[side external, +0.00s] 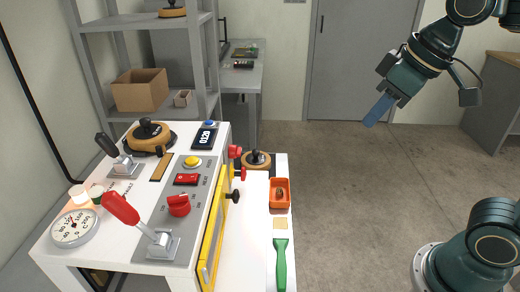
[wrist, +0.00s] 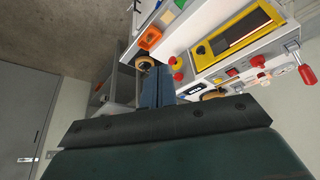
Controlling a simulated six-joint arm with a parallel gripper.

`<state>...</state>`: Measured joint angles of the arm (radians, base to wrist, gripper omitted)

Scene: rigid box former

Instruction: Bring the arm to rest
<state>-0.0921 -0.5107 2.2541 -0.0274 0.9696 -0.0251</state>
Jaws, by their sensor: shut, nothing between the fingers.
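My gripper (side external: 378,109) is raised at the upper right of the side view, in open air over the floor. Its blue fingers are together and point down to the left. They hold nothing. In the wrist view my gripper's fingers (wrist: 158,75) are also closed together. The white box former machine (side external: 140,215) stands at the left of the side view, well apart from my gripper. It carries a red-handled lever (side external: 121,208), a black-handled lever (side external: 108,145), a red knob (side external: 179,205) and a yellow button (side external: 192,161). A yellow-framed panel (side external: 215,230) is on its right side.
A white side shelf beside the machine holds an orange tray (side external: 280,194) and a green-handled tool (side external: 280,265). A grey rack (side external: 100,60) with a cardboard box (side external: 140,90) stands behind. A grey door (side external: 362,60) is at the back. The floor (side external: 350,200) beneath my gripper is clear.

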